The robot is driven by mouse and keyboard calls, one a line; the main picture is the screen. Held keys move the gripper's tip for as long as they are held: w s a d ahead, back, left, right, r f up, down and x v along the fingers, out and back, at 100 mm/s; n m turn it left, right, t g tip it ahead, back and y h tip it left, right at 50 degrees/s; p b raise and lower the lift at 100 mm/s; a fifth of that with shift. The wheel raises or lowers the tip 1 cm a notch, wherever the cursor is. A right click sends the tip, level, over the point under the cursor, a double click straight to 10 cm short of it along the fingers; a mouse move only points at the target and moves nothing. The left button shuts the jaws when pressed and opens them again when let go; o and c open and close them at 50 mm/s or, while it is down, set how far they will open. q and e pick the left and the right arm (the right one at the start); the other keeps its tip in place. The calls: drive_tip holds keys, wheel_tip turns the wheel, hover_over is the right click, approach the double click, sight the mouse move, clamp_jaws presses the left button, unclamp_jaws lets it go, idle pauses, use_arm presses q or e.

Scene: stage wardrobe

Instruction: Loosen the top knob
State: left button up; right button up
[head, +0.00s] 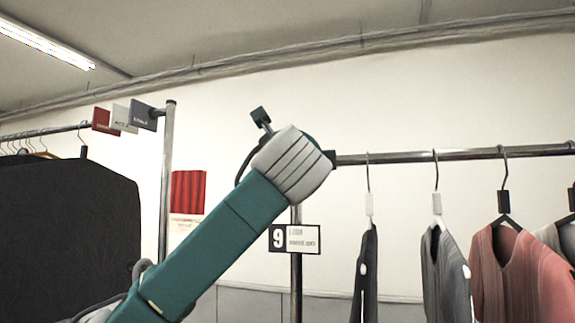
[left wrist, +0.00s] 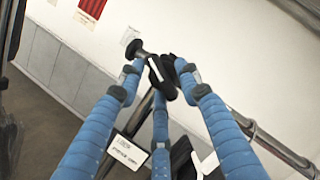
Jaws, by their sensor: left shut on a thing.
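The top knob (left wrist: 160,78) shows in the left wrist view as a black part at the rack joint, where the upright meets the rail. The blue fingers of my left gripper (left wrist: 160,72) surround it, and the gripper is shut on it. The fingers hide part of its outline. In the head view, my left arm reaches up from the lower left to the top of the rack upright (head: 296,262). My wrist hides the knob and my fingers there. My right gripper is in neither view.
The metal rail (head: 455,154) runs right with hanging garments, including a pink jacket (head: 520,265). A number 9 sign (head: 295,239) hangs on the upright. A black-covered rack (head: 65,220) stands left. A dark-capped stub (left wrist: 133,48) juts out beside my fingertips.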

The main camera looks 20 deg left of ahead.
use_arm(q)
drive_tip(key=shift+s+r+n+g+p, duration=0.1)
drive_tip(key=shift+r+n+g, duration=0.2)
drive_tip(key=shift+n, duration=0.65)
drive_tip(key=shift+r+n+g+p, duration=0.1)
drive_tip(key=shift+n+g, duration=0.25)
drive_tip(key=shift+n, duration=0.55)
drive_tip(key=shift+s+r+n+g+p, duration=0.1)
drive_tip(key=shift+r+n+g, duration=0.2)
drive_tip(key=shift+n, duration=0.65)
drive_tip(key=shift+f, duration=0.15)
drive_tip(key=o, duration=1)
drive_tip(key=shift+a, duration=0.1)
drive_tip(key=shift+w+a+f, duration=0.1)
drive_tip(key=shift+a+f, duration=0.05)
drive_tip(key=shift+f, duration=0.1)
